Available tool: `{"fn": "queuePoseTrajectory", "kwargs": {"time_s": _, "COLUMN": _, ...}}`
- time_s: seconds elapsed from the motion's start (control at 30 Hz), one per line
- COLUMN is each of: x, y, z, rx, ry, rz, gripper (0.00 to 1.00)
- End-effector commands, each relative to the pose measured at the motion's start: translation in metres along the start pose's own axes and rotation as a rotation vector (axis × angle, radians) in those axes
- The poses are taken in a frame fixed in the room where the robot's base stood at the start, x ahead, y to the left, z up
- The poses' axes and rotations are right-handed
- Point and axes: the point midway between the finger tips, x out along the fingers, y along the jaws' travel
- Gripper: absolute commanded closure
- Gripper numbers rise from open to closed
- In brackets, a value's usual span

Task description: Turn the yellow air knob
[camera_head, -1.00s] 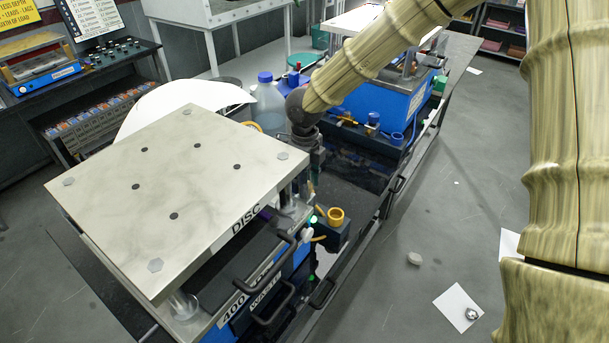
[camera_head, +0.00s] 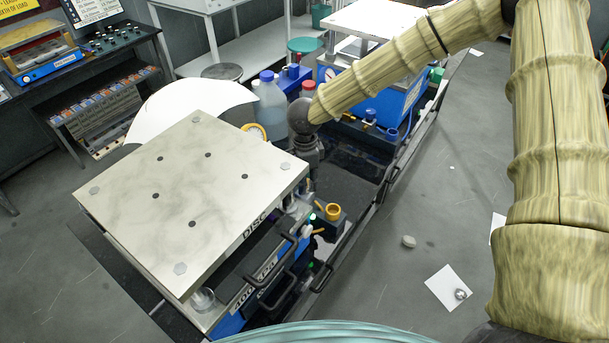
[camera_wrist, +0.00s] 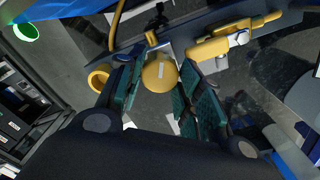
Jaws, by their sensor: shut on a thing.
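The yellow air knob (camera_wrist: 160,72) is a round yellow cap with a pale bar mark on its face, in the upper middle of the wrist view. My gripper (camera_wrist: 160,88) has its teal-padded fingers on either side of the knob and is shut on it. In the head view my wrist reaches down behind the DISC press plate, and the fingertips and the knob cannot be made out there.
The large pale DISC plate (camera_head: 190,195) stands close to my wrist. A yellow ring-shaped part (camera_head: 333,211) is beside the machine and shows in the wrist view (camera_wrist: 98,78). Black handles (camera_head: 275,265) stick out in front. Bottles (camera_head: 270,105) stand behind. Floor at right is mostly open.

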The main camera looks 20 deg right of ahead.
Motion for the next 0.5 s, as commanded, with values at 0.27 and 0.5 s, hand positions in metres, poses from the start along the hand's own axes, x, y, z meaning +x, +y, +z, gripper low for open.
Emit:
{"fn": "queuePoseTrajectory", "kwargs": {"time_s": 0.27, "x": -0.0011, "y": -0.0014, "z": -0.0007, "rx": -0.087, "ry": 0.0, "rz": -0.002, "gripper": 0.88}}
{"fn": "queuePoseTrajectory", "kwargs": {"time_s": 0.5, "x": -0.0007, "y": -0.0014, "z": -0.0007, "rx": -0.107, "ry": 0.001, "rz": -0.002, "gripper": 0.88}}
